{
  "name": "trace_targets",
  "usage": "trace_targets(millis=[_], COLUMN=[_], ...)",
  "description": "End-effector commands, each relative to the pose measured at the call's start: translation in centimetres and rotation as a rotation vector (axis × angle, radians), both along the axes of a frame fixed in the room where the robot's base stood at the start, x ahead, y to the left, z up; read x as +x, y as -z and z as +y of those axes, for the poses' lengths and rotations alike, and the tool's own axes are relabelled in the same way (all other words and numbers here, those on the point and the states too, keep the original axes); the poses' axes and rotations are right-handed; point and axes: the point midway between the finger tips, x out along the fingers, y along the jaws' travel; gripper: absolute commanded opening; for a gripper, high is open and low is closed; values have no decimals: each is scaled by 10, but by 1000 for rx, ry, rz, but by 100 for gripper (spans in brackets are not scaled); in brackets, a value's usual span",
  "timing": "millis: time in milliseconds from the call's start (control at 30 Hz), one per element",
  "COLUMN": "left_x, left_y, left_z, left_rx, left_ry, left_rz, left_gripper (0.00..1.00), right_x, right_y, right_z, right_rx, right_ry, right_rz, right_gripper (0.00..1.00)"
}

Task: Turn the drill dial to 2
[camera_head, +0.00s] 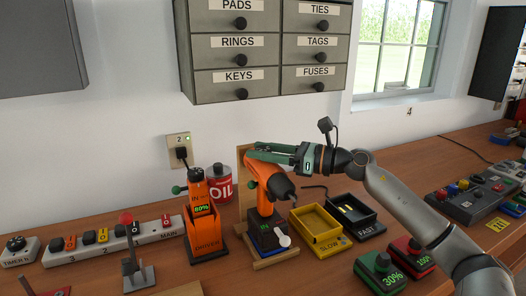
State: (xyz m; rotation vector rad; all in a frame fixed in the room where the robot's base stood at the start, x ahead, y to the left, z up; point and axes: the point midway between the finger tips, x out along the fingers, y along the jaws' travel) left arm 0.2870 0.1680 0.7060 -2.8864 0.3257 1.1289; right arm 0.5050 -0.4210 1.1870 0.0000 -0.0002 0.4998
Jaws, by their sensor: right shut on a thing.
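The orange drill (264,174) stands upright on a dark base (268,237) in a wooden stand, its dark chuck pointing right. My right gripper (258,152) reaches in from the right, with its green fingers across the top of the drill body. It is shut on the drill's upper part; the fingers hide the exact contact. A dial with a readable number on the drill cannot be made out. A small white rounded part (284,240) shows at the front of the base. My left gripper is not in view.
An orange driver (201,205) in its holder and a red oil can (220,184) stand to the left. A yellow SLOW tray (318,232) and a black FAST tray (354,214) are to the right. Green and red knob boxes (381,272) sit in front. A power strip (112,238) lies left.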

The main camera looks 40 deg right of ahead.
Motion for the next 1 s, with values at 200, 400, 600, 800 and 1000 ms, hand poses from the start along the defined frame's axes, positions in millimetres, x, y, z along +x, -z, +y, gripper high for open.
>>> trace_targets(millis=[200,400,600,800,1000], left_x=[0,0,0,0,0], left_y=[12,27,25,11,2], left_z=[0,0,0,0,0], left_rx=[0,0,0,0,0], left_ry=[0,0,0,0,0], left_rz=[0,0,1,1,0], left_gripper=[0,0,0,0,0], right_x=[0,0,1,1,1], right_y=[2,1,-4,-6,-5], right_z=[-1,-2,-2,-1,0], right_rx=[2,1,4,4,4], right_ry=[-47,-151,-299,-451,-587], right_rz=[-1,-5,-6,-6,-7], right_gripper=[0,0,0,0,0])
